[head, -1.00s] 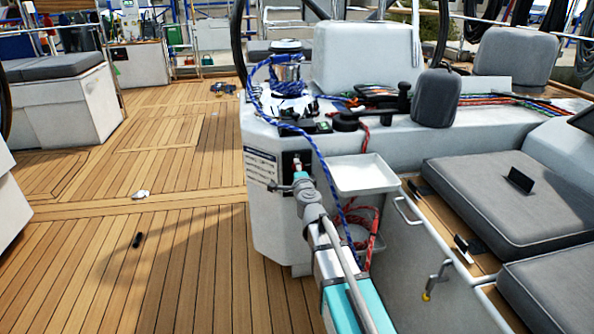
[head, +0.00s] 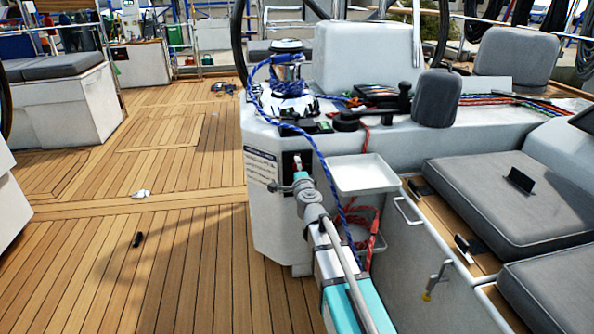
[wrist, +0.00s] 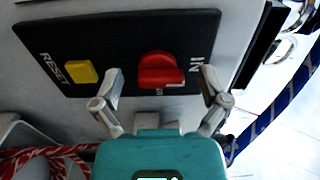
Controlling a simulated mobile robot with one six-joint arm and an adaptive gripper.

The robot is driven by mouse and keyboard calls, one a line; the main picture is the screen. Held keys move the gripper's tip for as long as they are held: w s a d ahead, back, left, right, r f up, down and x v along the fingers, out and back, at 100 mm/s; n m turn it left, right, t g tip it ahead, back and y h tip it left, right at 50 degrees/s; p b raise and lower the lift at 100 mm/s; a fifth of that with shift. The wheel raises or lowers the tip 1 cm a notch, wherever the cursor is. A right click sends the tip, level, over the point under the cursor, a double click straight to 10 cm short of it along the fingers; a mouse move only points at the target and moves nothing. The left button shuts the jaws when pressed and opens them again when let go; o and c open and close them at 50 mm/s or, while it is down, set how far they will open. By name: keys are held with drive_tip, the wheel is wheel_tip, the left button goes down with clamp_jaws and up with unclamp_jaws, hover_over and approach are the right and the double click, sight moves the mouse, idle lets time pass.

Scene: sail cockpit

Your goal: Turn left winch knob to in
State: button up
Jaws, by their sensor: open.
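The red winch knob (wrist: 158,72) sits on a black panel (wrist: 110,30) with a yellow button marked RESET to its left and the word IN to its right. The panel (head: 288,160) also shows in the head view on the white console's front, largely hidden behind my gripper. My gripper (wrist: 160,82) is open, with one finger on each side of the knob; I cannot tell whether either finger touches it. In the head view, my gripper (head: 297,172) is at the panel.
A blue rope (head: 318,152) hangs beside my arm from the winch (head: 288,68). A white tray (head: 362,174) juts out right of my gripper, with red rope (head: 352,222) below. The teak deck (head: 170,240) at left is mostly clear.

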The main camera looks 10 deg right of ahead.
drive_tip(key=s+d, duration=0.1)
drive_tip(key=s, duration=1.1)
drive_tip(key=s+a+f+n+g+y+p, duration=0.6)
drive_tip(key=n+g, duration=0.3)
drive_tip(key=n, duration=0.5)
drive_tip(key=s+d+f+n+g+h+p, duration=0.2)
drive_tip(key=s+d+n+g+h+p, duration=0.15)
drive_tip(key=s+d+g+h, duration=0.7)
wheel_tip(320, 180, up, 37)
drive_tip(key=s+d+t+y+p, duration=0.1)
drive_tip(key=s+d+y+p, duration=0.1)
drive_tip(key=p, duration=3.6)
drive_tip(key=shift+s+d+y, duration=0.15)
drive_tip(key=shift+d+y, duration=0.1)
drive_tip(key=shift+y, duration=0.4)
drive_tip(key=shift+m+t, duration=0.25)
